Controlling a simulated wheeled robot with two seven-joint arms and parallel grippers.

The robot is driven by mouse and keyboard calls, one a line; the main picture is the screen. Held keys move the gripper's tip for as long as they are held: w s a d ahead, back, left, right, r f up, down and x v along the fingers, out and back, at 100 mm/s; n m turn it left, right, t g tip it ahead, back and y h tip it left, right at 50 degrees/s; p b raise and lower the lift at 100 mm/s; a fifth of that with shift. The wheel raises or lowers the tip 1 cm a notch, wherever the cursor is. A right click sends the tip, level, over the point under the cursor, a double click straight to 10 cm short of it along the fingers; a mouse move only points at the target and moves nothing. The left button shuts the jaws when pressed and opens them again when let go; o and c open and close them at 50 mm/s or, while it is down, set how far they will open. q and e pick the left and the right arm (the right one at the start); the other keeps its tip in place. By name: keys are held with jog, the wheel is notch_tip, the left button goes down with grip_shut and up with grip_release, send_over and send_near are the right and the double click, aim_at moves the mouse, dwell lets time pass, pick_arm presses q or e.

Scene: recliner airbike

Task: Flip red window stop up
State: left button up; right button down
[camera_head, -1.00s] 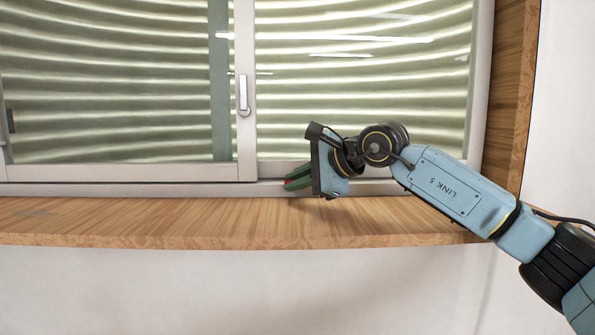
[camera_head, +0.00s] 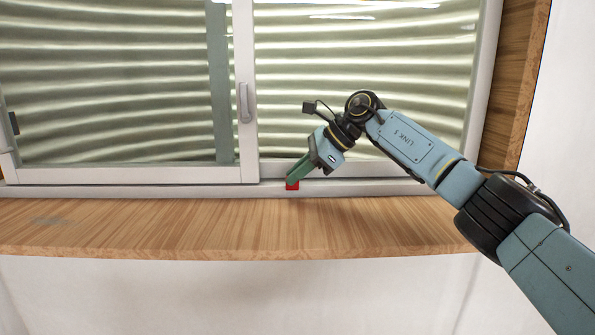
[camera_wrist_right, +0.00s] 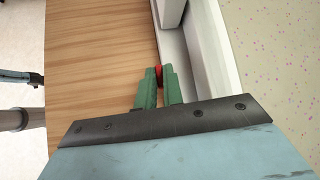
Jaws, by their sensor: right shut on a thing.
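The red window stop (camera_head: 292,187) is a small red block on the white window track, just right of the sliding pane's lower right corner. My right gripper (camera_head: 291,178) reaches down to it from the upper right, its green fingers tilted. In the right wrist view the red stop (camera_wrist_right: 159,69) shows between the two green fingertips (camera_wrist_right: 161,74), which are shut on it. Part of the stop is hidden by the fingers, and I cannot tell whether it is up or down. My left gripper is not in view.
The sliding window pane has a pale frame (camera_head: 247,150) with a grey handle (camera_head: 245,102). The white track (camera_head: 150,191) runs along the wooden sill (camera_head: 180,225), which is clear. A wooden side panel (camera_head: 520,90) stands at the right.

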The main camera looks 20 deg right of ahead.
jog(key=shift+w, duration=0.1)
dwell(0.6)
jog(key=c, duration=1.5)
grip_release()
jog(key=shift+d, duration=0.1)
jog(key=shift+d+r, duration=0.25)
jog(key=shift+r, duration=0.05)
jog(key=b+v, duration=0.1)
jog(key=v, duration=1.1)
jog(key=shift+d+r+b, duration=0.2)
jog(key=shift+r+b, duration=0.05)
jog(key=shift+b, duration=0.05)
